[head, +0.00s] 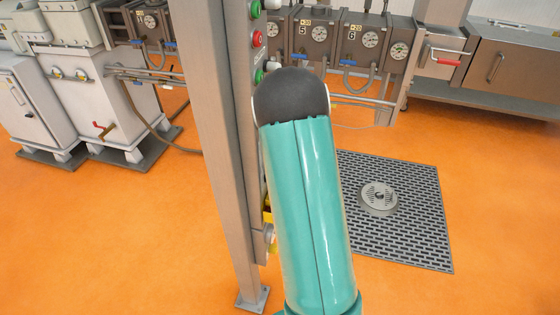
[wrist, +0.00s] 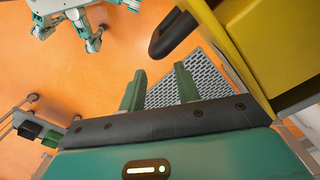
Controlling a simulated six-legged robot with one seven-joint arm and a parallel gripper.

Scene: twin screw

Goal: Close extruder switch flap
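In the wrist view, a yellow part (wrist: 240,45), probably the switch flap, fills the upper right, with a black handle-like loop (wrist: 172,34) at its left edge. My gripper (wrist: 160,70) has its two green fingers apart with nothing between them. The black loop appears just beyond the fingertips; I cannot tell whether they touch. In the head view, my teal arm hides most of the switch box and my gripper. Only a small yellow bit (head: 267,208) shows between the arm and the metal post.
A grey metal post (head: 218,150) stands just left of my arm, carrying a panel with green and red buttons (head: 258,39). A floor grate (head: 410,220) lies to the right. Machines with gauges (head: 318,35) stand behind. Orange floor is open at left.

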